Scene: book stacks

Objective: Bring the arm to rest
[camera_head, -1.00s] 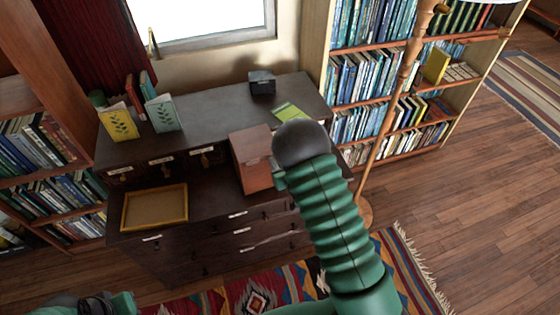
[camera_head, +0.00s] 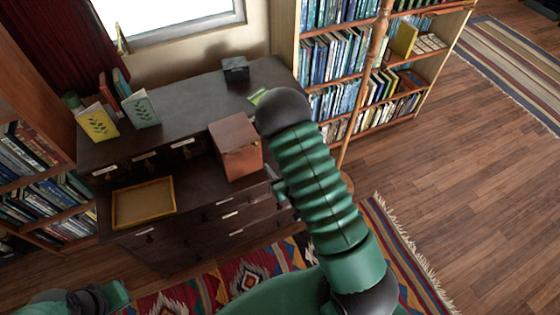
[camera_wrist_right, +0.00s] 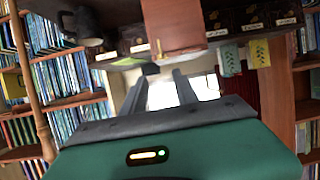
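My right arm, with green ridged segments and a dark rounded joint, reaches up the middle of the head view. Its gripper is largely hidden there. In the right wrist view my right gripper (camera_wrist_right: 161,80) shows two grey fingers, parallel and apart, with nothing between them. Past the fingers are the bright window and the desk, seen upside down. Green and dark parts of my left arm show at the lower left edge of the head view; I can make out no left fingers.
A dark desk (camera_head: 205,93) stands below the window (camera_head: 170,18). It bears a reddish-brown box (camera_head: 236,145), a yellow-framed tray (camera_head: 143,220), cards (camera_head: 98,123) and a small black box (camera_head: 235,69). Bookshelves (camera_head: 330,60) and a wooden lamp pole (camera_head: 375,60) stand right. Wooden floor (camera_head: 450,150) is open.

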